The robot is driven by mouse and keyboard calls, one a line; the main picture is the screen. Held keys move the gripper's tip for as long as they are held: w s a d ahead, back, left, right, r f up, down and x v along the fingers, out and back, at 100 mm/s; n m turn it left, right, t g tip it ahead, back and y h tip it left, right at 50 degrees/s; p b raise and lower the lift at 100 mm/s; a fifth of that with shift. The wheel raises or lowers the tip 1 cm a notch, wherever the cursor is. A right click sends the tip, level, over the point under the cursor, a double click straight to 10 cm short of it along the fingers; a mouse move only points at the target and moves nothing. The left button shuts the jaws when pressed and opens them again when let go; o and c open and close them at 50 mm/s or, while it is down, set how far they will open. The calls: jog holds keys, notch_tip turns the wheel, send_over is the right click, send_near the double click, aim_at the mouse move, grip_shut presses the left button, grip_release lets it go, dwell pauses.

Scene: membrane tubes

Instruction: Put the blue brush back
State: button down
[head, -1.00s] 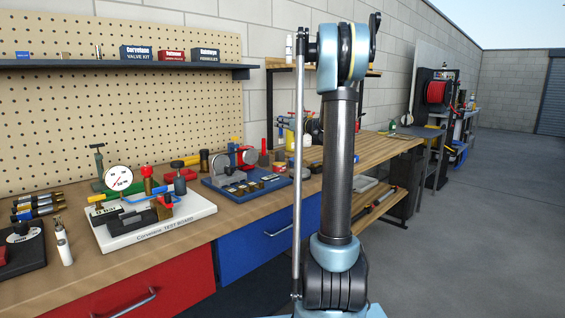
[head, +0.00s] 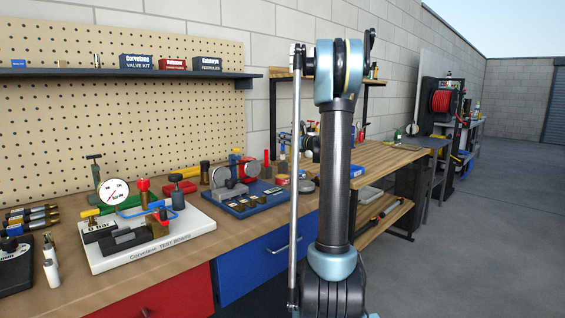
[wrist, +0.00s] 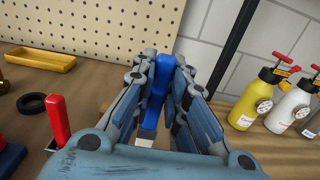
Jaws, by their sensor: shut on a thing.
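In the wrist view, my gripper (wrist: 160,62) is shut on the blue brush (wrist: 157,82). The brush's blue handle stands between the two fingers, above the wooden bench top. A small pale piece (wrist: 147,128) shows below the handle; I cannot tell whether it is part of the brush. The fingers hide the sides of the brush, and its lower end is not clear.
In the wrist view, a red-handled tool (wrist: 58,118), a black ring (wrist: 32,103) and a yellow tray (wrist: 40,60) are at left. A yellow sprayer (wrist: 250,98) and a white sprayer (wrist: 288,104) stand at right. The head view shows the white test board (head: 165,247) and blue drawer (head: 262,260).

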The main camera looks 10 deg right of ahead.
aim_at(284, 152)
jog(key=shift+f, duration=3.35)
jog(key=c, duration=1.6)
grip_release()
jog(key=shift+f, duration=0.1)
jog(key=v, duration=1.2)
